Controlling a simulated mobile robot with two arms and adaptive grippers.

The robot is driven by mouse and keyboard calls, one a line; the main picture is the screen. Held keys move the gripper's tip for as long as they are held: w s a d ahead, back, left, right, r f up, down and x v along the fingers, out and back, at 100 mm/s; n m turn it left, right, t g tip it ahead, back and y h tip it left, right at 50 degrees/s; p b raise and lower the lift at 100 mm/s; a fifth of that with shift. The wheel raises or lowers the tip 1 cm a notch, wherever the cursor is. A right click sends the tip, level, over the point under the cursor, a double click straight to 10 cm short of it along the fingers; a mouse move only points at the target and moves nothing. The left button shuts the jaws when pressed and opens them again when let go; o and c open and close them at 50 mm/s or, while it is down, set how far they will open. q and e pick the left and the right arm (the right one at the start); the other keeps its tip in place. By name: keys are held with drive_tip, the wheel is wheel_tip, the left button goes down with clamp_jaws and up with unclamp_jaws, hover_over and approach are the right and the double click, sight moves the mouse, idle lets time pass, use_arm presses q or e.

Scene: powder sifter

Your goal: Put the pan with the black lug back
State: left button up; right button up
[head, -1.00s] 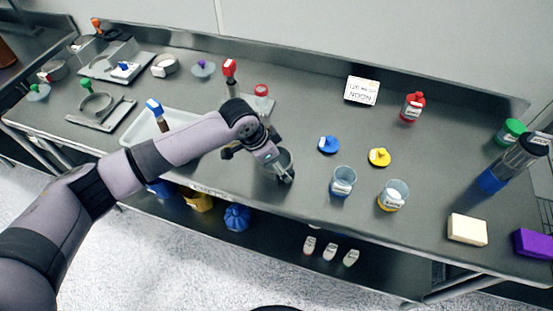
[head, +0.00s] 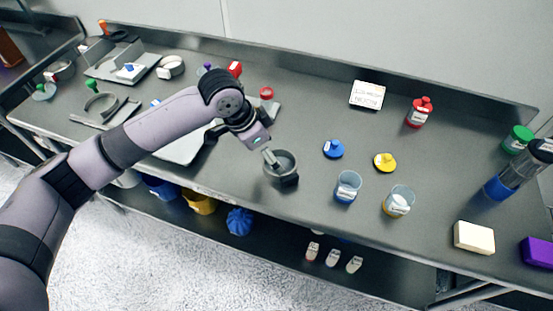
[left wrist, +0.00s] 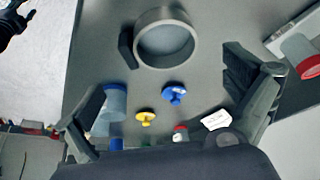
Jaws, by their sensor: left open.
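The pan with the black lug (head: 281,168) is a grey round pan on the bench near its front edge, right of my left gripper. Its dark lug faces the front edge. In the left wrist view the pan (left wrist: 165,40) lies beyond the fingertips, with its black lug (left wrist: 127,48) on its left side. My left gripper (left wrist: 165,73) is open and empty, its fingers spread wide and apart from the pan. In the head view my left gripper (head: 243,147) is above and left of the pan. A black shape in the wrist view's corner looks like my right gripper (left wrist: 14,20).
A white tray (head: 183,150) lies partly behind my left arm. Grey stands with rings (head: 98,103) are at the left. Blue (head: 334,149) and yellow (head: 385,162) lids and two cups (head: 348,187) stand right of the pan. A cream block (head: 474,237) lies farther right.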

use_arm(q)
drive_tip(key=shift+v, duration=1.7)
